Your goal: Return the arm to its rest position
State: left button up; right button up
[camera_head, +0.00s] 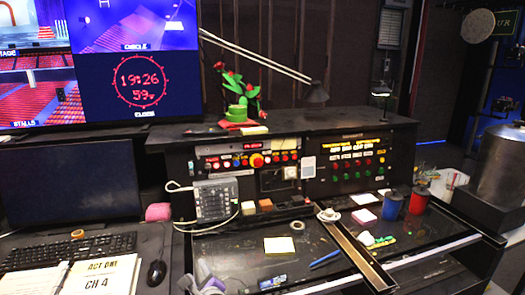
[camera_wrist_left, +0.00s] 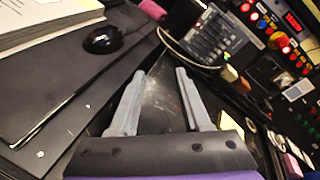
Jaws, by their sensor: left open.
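The cue button panel (camera_head: 247,160) stands beyond the gripper, with rows of lit red, white and yellow buttons. It also shows at the upper right of the left wrist view (camera_wrist_left: 272,28). The gripper is apart from the buttons. My right gripper is not in view.
A keyboard (camera_head: 70,250), a black mouse (camera_head: 157,272) and an open script (camera_head: 95,276) lie at the left. A grey keypad unit (camera_head: 214,199) stands before the panel. Blue (camera_head: 392,206) and red (camera_head: 419,200) cylinders stand at the right. Dark desk around the yellow note (camera_head: 279,245) is partly clear.

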pick_arm(q)
jog(key=s+a+n+g, duration=0.1)
jog(key=s+n, duration=0.1)
jog(key=s, duration=0.1)
jog(key=s+a+n+g+p, duration=0.1)
jog(key=s+a+n, duration=0.1)
jog(key=s+a+f+n+g, duration=0.1)
jog(key=s+n, duration=0.2)
jog(key=shift+s+a+f, duration=0.1)
jog(key=shift+s+a, duration=0.2)
jog(key=s+d+f+n+g+h+p, duration=0.2)
jog(key=s+f+n+h, duration=0.1)
jog(key=s+n, duration=0.5)
jog(key=s+d+f+n+g+h+p, duration=0.1)
jog(key=s+d+f+n+g+h, duration=0.1)
jog(key=s+n, duration=0.6)
jog(key=s+f+h, duration=0.1)
jog(key=s, duration=0.3)
jog(key=shift+s+f+g+h+p, duration=0.35)
jog(key=shift+g+h+p, duration=0.05)
